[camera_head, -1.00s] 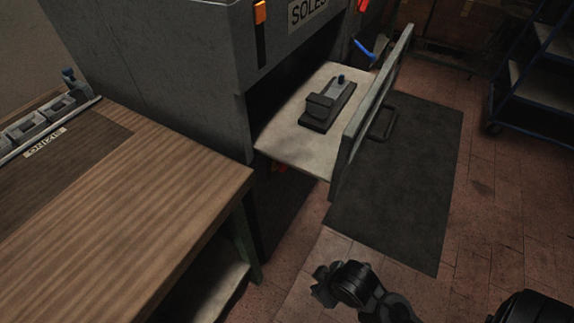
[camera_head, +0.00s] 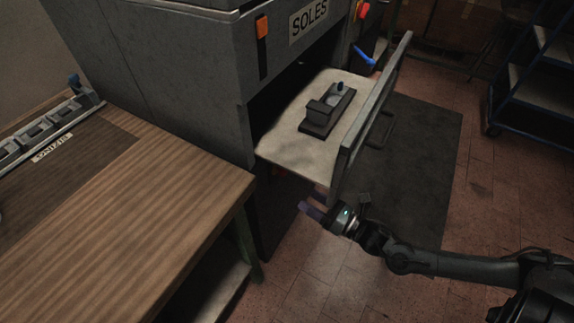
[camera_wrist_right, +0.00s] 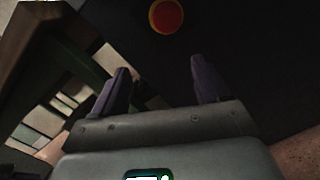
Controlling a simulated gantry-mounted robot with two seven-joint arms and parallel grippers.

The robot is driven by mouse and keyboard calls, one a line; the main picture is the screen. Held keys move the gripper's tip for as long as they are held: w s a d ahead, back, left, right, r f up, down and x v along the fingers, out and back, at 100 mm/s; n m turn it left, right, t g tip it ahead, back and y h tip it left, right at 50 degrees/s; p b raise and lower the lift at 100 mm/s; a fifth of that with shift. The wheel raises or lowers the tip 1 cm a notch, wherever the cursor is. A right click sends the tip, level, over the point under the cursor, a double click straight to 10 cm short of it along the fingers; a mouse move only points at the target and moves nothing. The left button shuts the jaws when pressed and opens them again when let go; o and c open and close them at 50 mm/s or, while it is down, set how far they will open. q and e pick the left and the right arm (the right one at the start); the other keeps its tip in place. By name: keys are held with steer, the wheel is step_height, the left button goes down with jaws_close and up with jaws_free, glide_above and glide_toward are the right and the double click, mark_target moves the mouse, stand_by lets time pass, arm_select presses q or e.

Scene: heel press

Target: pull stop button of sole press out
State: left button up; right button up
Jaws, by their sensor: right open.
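A round red stop button (camera_wrist_right: 166,16) shows at the top of the right wrist view, on a dark surface. It lies beyond my right fingertips, about midway between them sideways, and apart from them. In the head view I cannot make it out clearly under the tray. The grey sole press (camera_head: 190,75) carries a "SOLES" sign. My right gripper (camera_head: 330,206) is below the front corner of the press's pulled-out tray in the head view. Its two fingers are apart and empty in the right wrist view (camera_wrist_right: 160,66). My left gripper is not in view.
The pale tray (camera_head: 290,150), with a dark sole mould (camera_head: 326,112) on it, juts out above my right gripper. Its upright front panel (camera_head: 370,105) has a handle. A wooden workbench (camera_head: 150,210) stands left. A dark mat (camera_head: 425,150) lies on the tiled floor.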

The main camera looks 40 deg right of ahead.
steer(key=shift+w+a+r+n+g+y+b, duration=0.15)
steer(key=shift+w+r+n+b, duration=0.55)
steer(key=shift+w, duration=1.35)
steer(key=shift+w+d+r+n+g+y+b, duration=0.1)
steer(key=shift+w+r+n+g+y+b, duration=0.25)
steer(key=shift+w+b, duration=1.2)
steer(key=shift+w+a+r+n+y+b, duration=0.2)
steer(key=shift+w+r+n, duration=0.45)
steer(key=shift+w, duration=1.95)
steer(key=shift+d, duration=0.15)
jaws_close()
